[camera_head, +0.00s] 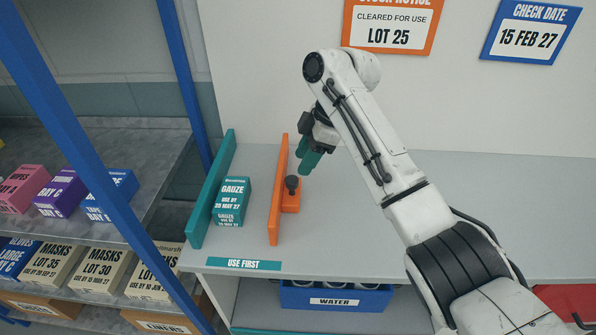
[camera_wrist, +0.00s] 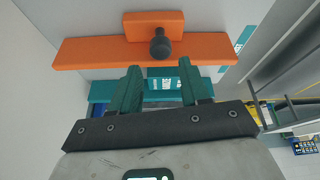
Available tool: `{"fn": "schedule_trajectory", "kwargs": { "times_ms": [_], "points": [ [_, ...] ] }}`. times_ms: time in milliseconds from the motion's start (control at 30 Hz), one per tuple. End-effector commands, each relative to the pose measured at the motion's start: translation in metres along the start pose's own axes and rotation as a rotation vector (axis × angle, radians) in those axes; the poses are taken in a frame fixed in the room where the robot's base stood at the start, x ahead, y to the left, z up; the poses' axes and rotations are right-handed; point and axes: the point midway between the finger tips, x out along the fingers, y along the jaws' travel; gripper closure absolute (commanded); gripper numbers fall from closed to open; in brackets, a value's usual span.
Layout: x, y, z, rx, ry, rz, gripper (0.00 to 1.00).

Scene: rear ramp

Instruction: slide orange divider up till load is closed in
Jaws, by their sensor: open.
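The orange divider (camera_head: 276,205) stands upright on the grey shelf, with a dark knob (camera_head: 292,183) on a block on its right side. Left of it is a teal gauze box (camera_head: 231,203), with a strip of bare shelf between box and divider. A teal wall (camera_head: 208,195) stands on the box's left. My gripper (camera_head: 309,163) is open and empty, above and a little right of the divider. In the wrist view the divider (camera_wrist: 95,52) and its knob (camera_wrist: 160,45) lie beyond my open fingers (camera_wrist: 160,84), and the knob is not between them.
A "USE FIRST" label (camera_head: 243,264) is on the shelf's front edge. A blue water crate (camera_head: 335,298) sits on the level below. A blue rack post (camera_head: 110,190) and boxed goods stand left. The shelf right of the divider is clear.

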Motion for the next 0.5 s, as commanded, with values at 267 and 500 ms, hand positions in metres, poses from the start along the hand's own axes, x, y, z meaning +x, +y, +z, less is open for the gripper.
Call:
{"fn": "schedule_trajectory", "kwargs": {
  "times_ms": [267,500],
  "points": [
    [-0.038,0.0,0.001,0.0,0.001,0.0,0.54],
    [-0.044,0.0,0.001,0.0,0.0,0.0,0.54]
  ]
}}
